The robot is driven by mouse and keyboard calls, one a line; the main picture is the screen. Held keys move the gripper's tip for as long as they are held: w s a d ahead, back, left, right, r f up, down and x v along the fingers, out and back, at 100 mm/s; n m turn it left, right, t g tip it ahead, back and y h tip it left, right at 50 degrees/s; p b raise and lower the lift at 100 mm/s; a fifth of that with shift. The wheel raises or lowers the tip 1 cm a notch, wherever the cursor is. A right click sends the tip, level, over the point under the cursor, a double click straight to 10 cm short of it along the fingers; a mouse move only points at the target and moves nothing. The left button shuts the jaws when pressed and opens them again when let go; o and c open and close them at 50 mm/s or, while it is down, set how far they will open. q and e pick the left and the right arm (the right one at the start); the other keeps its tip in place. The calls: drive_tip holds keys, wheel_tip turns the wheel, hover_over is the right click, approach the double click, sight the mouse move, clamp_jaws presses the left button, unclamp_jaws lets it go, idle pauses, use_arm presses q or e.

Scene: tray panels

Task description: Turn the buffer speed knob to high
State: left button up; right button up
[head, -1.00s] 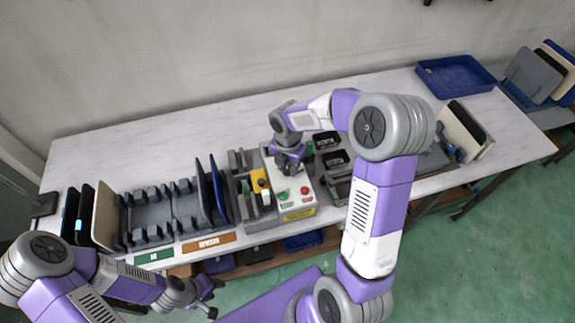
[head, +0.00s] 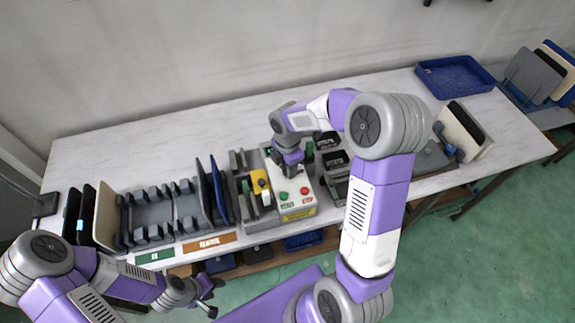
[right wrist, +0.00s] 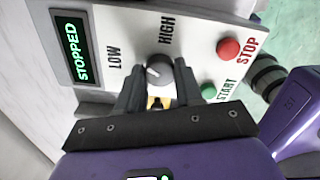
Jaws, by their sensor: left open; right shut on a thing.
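The buffer speed knob (right wrist: 160,68) is a round grey dial on the control box, between the printed words LOW and HIGH in the right wrist view. A pale mark on it faces the left, toward the LOW side. My right gripper (right wrist: 158,82) is shut on the knob, one finger on each side. In the head view the right gripper (head: 288,168) reaches down onto the light control box (head: 297,208) and hides the knob. My left gripper (head: 212,296) is open and empty, off the table's front edge.
A green START button (right wrist: 208,90) and a red STOP button (right wrist: 229,48) sit near the knob. The display (right wrist: 77,47) reads STOPPED. Slotted racks with panels (head: 105,215) stand at the left. A blue tray (head: 455,75) lies at the back right. The table's back is clear.

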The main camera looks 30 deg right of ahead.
drive_tip(key=m, duration=0.6)
drive_tip(key=shift+m, duration=0.3)
drive_tip(key=m, duration=0.6)
idle(0.4)
drive_tip(key=o, duration=1)
drive_tip(key=shift+o, duration=0.2)
drive_tip(key=shift+r, duration=0.1)
wheel_tip(320, 180, up, 8)
drive_tip(key=shift+f+p, duration=0.25)
drive_tip(key=shift+p, duration=0.4)
